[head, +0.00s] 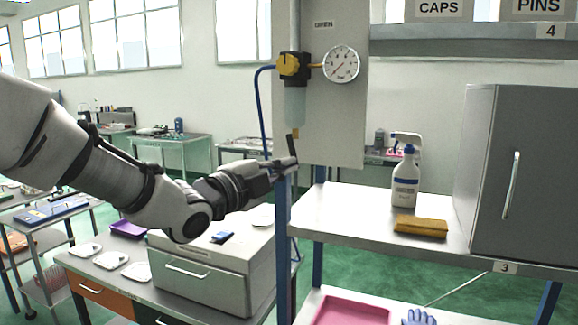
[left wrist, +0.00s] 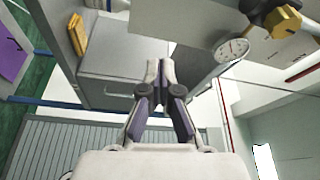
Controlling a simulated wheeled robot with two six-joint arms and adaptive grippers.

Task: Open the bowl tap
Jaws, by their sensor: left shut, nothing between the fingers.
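The filter unit hangs on a grey panel (head: 345,120), with a yellow knob (head: 289,66) and a pale clear bowl (head: 295,105) below it. The small brass bowl tap (head: 296,132) is at the bottom of the bowl. My left gripper (head: 288,163) is just below the tap, partly against the blue post. Its fingers are shut and empty; they also show together in the left wrist view (left wrist: 160,70). I cannot tell whether a fingertip touches the tap. The tap is not clear in the left wrist view. My right gripper is not in view.
A round gauge (head: 341,64) sits right of the knob, and a blue hose (head: 263,110) runs down the left. A blue post (head: 284,215) stands below the gripper.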

